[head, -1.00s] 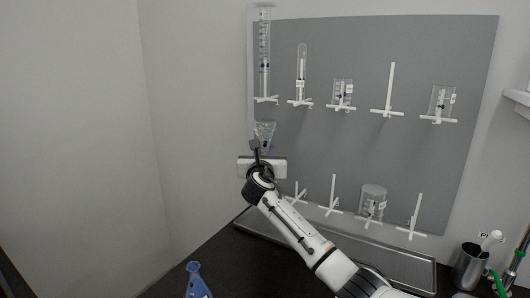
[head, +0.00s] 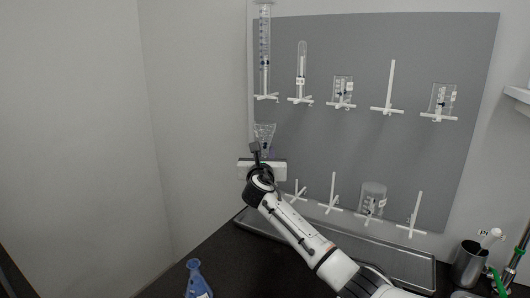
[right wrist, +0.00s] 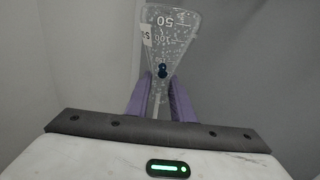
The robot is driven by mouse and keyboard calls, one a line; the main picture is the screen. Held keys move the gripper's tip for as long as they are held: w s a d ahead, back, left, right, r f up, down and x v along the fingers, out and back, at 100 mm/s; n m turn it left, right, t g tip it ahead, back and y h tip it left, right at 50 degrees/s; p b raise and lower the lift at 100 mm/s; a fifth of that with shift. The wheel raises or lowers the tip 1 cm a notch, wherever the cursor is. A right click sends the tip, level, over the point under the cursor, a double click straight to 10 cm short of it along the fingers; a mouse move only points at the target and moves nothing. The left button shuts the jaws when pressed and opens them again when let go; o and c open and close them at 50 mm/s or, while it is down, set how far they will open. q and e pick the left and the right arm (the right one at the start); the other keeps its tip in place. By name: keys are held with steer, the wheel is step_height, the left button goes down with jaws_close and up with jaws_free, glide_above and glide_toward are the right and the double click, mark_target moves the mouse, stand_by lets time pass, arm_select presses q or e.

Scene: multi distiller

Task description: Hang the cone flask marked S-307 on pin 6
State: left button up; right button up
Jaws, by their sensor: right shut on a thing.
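My right gripper (head: 258,152) is shut on a clear cone flask (head: 264,131), held upside down by its neck in front of the pegboard's left edge. In the right wrist view the purple fingers (right wrist: 161,92) close on the neck of the flask (right wrist: 172,32), with its wide base up. A white label at its left edge shows only the start of its marking, "S-"; the rest is turned away. The grey pegboard (head: 400,60) carries two rows of white pins. The lower row's left end is hidden behind my gripper and wrist, and pin numbers are not readable. My left gripper is out of view.
Upper pins hold a cylinder (head: 265,50), a tube (head: 301,62) and beakers (head: 342,88); one pin (head: 390,85) is bare. A large beaker (head: 373,195) hangs between bare lower pins (head: 333,190). A tray (head: 410,268) lies below. A blue flask (head: 195,280) stands on the counter.

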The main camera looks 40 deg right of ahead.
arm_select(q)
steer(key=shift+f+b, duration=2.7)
arm_select(e)
steer(key=shift+f, duration=5.05)
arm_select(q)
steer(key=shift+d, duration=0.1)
arm_select(e)
steer(key=o, duration=1)
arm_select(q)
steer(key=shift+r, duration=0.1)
arm_select(e)
steer(key=shift+o, duration=0.2)
